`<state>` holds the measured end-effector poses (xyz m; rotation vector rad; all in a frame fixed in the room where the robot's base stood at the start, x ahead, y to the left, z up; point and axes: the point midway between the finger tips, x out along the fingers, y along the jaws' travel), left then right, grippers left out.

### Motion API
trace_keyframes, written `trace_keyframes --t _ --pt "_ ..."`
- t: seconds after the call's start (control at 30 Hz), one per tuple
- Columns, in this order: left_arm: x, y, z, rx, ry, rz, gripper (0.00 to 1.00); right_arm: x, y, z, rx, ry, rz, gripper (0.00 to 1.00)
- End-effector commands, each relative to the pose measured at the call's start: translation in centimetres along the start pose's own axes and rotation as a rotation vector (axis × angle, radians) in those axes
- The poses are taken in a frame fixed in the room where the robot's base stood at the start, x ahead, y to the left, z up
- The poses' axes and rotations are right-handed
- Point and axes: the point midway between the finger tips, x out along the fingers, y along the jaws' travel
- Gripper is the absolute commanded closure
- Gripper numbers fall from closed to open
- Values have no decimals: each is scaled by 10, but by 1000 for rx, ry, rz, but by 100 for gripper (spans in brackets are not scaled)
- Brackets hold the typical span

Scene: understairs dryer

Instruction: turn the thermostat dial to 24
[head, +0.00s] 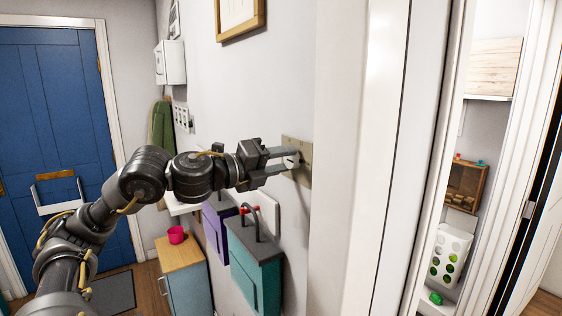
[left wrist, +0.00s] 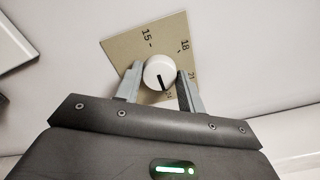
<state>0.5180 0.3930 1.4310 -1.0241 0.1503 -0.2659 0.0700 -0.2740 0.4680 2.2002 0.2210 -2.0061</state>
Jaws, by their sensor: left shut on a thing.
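The thermostat is a beige square plate (head: 305,150) on the white wall. In the left wrist view the plate (left wrist: 125,48) looks tilted and bears the printed numbers 15, 18 and 21, with a small mark near the dial's lower edge that looks like 24. The round white dial (left wrist: 158,68) has a black pointer line aimed down in that view, towards that lower mark. My left gripper (head: 287,160) reaches the plate from the left. Its fingers (left wrist: 158,77) are shut on the dial, one on each side. The fingers and palm hide the plate's lower part. My right gripper is not in view.
A teal box (head: 255,262) and a purple box (head: 218,228) are on the wall below my left arm. A cabinet with a pink cup (head: 176,235) stands lower left. A white door frame (head: 345,200) is close right of the thermostat. A blue door (head: 55,120) is at far left.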

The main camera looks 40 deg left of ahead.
Motion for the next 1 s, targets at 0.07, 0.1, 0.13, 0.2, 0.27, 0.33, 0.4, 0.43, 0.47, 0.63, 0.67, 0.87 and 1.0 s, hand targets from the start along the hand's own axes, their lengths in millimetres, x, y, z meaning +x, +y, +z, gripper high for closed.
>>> trace_keyframes --t 0.07,0.1,0.13,0.2,0.27,0.33,0.4,0.43,0.47,0.63,0.67,0.87,1.0 --pt "0 0 0 1 1 1 84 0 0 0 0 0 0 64" --pt "0 0 0 1 1 1 84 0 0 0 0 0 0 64" --pt "0 0 0 1 1 1 84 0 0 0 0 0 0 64" --pt "0 0 0 1 1 1 84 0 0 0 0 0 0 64" --pt "0 0 0 1 1 1 84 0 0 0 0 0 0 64" --pt "0 0 -1 1 1 1 53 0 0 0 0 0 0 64" --pt "0 0 0 0 1 1 44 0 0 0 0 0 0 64" --pt "0 0 0 0 1 1 40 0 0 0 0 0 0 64" --pt "0 0 0 0 1 1 40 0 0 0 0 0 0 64" --pt "0 0 0 0 1 0 40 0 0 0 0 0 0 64" --pt "0 0 0 0 1 0 40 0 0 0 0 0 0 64" --pt "-9 4 -1 1 -2 2 40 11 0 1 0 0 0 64" --pt "-28 7 -4 5 -2 4 40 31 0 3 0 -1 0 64"
